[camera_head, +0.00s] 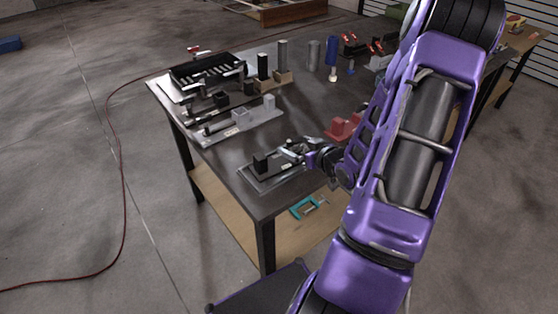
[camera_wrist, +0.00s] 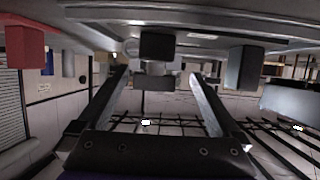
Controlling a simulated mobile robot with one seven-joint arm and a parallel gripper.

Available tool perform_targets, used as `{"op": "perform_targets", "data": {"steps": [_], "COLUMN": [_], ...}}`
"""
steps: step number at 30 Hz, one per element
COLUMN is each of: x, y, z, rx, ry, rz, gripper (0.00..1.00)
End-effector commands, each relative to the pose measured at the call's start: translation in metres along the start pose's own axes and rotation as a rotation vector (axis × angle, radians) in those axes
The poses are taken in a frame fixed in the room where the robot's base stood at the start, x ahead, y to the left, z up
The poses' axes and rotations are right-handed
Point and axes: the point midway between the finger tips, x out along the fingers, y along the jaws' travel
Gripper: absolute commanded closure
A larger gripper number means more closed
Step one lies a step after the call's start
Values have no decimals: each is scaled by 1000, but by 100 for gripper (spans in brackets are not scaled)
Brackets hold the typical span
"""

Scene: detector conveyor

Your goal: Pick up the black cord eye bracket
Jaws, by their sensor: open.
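A small black block-shaped part, which looks like the black cord eye bracket (camera_head: 261,164), stands on a flat grey plate (camera_head: 262,184) near the front corner of the table. My gripper (camera_head: 290,149) is just to its right, low over the table, with its fingers toward the part. In the wrist view, my open gripper (camera_wrist: 158,76) has a finger on each side of a dark block (camera_wrist: 157,46), apart from it. I cannot tell for sure that this is the same part. The eye of the bracket cannot be made out.
A grey stepped fixture (camera_head: 255,112), a black slotted tray (camera_head: 207,71) and several upright cylinders stand farther back on the table (camera_head: 222,153). A red block (camera_head: 342,128) is beside my arm. A teal clamp (camera_head: 304,208) lies on the lower shelf.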

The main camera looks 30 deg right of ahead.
Motion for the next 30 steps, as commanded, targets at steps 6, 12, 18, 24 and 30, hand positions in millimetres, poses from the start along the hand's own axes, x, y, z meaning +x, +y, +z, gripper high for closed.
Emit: {"op": "perform_targets", "data": {"steps": [6, 12, 18, 24, 30], "x": [24, 49, 53, 53, 53], "y": [4, 6, 6, 6, 6], "z": [0, 0, -1, -1, -1], "rx": [0, -1, 0, 0, 0], "ry": [0, 0, 0, 0, 0], "rz": [0, 0, 2, 1, 2], "gripper": [0, 0, 0, 20, 56]}}
